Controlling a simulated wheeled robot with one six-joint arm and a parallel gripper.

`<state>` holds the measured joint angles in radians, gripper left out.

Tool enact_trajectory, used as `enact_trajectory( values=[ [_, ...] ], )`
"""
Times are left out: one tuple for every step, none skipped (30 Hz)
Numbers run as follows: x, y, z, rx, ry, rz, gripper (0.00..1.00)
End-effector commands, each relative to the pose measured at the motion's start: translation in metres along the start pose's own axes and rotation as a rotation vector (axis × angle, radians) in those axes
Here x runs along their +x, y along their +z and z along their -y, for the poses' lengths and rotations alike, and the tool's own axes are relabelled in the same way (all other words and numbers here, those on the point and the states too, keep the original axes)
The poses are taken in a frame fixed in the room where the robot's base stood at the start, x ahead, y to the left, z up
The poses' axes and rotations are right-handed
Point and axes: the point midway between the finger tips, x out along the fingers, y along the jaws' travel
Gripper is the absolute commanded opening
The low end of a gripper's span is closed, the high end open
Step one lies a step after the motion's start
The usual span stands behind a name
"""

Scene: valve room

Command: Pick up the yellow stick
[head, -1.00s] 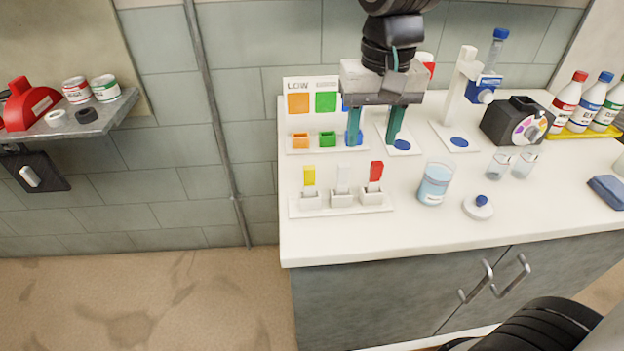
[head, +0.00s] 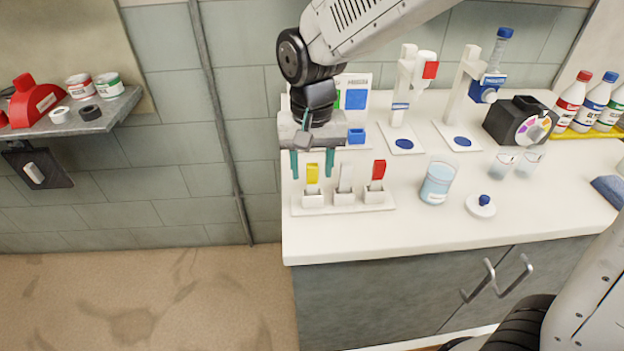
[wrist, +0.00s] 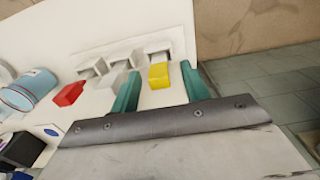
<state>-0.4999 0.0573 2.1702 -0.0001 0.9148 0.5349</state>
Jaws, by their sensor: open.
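The yellow stick (head: 312,174) stands upright in the left holder of a white rack (head: 345,209) on the counter. It also shows in the wrist view (wrist: 159,73), between my two green fingers. My gripper (head: 313,176) is open, pointing down, with one finger on each side of the yellow stick in the picture. I see no contact between the fingers and the stick. A white stick (head: 346,177) and a red stick (head: 378,172) stand in the other holders to the right.
A beaker of blue liquid (head: 436,184) stands right of the rack, with a white dish with a blue knob (head: 481,205) beyond it. The counter's front left is clear.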

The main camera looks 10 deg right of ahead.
Motion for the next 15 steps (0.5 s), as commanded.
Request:
enact_trajectory(
  values=[
    [0.0026, -0.0001, 0.0, 0.0, 0.0, 0.0, 0.46],
    [0.0032, -0.0001, 0.0, 0.0, 0.0, -0.001, 0.46],
    [0.0034, -0.0002, 0.0, 0.0, -0.001, -0.001, 0.46],
    [0.0034, -0.0002, 0.0, 0.0, -0.001, -0.001, 0.46],
    [0.0033, -0.0002, 0.0, 0.0, -0.001, -0.001, 0.46],
    [0.0032, -0.0001, 0.0, 0.0, -0.001, -0.001, 0.46],
    [0.0031, -0.0001, 0.0, 0.0, -0.001, -0.001, 0.46],
    [0.0031, -0.0001, 0.0, 0.0, -0.001, -0.001, 0.43],
    [0.0031, -0.0001, 0.0, 0.0, -0.001, -0.001, 0.32],
    [0.003, -0.0001, 0.0, -0.001, -0.001, -0.001, 0.24],
    [0.003, -0.0001, 0.0, -0.001, -0.001, -0.001, 0.15],
    [0.0029, -0.0001, 0.0, -0.001, -0.001, -0.001, 0.04],
    [0.0029, -0.0001, 0.0, -0.001, -0.001, -0.001, 0.0],
    [0.0029, -0.0001, -0.0001, -0.001, -0.001, -0.001, 0.0],
    [0.0029, -0.0001, -0.0001, -0.001, -0.001, -0.001, 0.0]
  ],
)
